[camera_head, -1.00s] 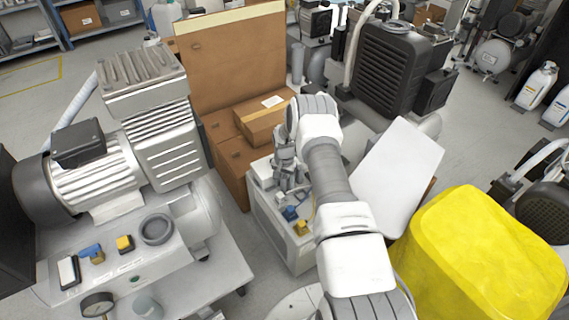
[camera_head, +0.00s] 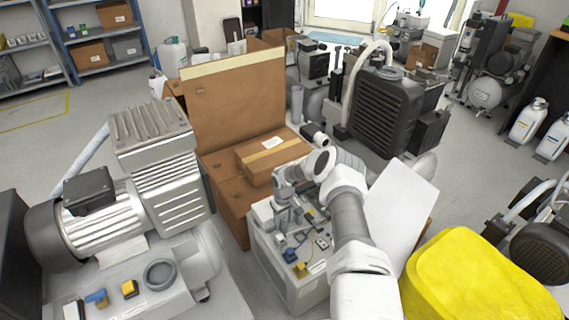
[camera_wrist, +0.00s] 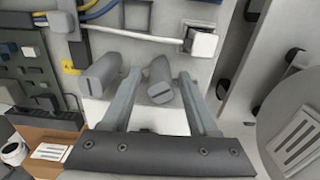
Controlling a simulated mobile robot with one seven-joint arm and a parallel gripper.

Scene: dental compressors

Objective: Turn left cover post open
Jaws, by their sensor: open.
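Two grey cover posts with slotted ends show in the wrist view, a left one (camera_wrist: 101,75) and a right one (camera_wrist: 160,82), on the white inner panel of an opened unit. My gripper (camera_wrist: 160,76) is open. Its two fingers lie either side of the right-hand post in the picture, with the left finger between the two posts. Nothing is held, and I cannot tell whether a finger touches a post. In the head view my gripper (camera_head: 284,216) is over the light-grey unit (camera_head: 292,286); the posts cannot be made out there.
A cardboard box (camera_head: 270,156) stands behind the unit. A white panel (camera_head: 400,209) leans at its right, near a yellow covered thing (camera_head: 480,285). A compressor (camera_head: 130,205) is at left.

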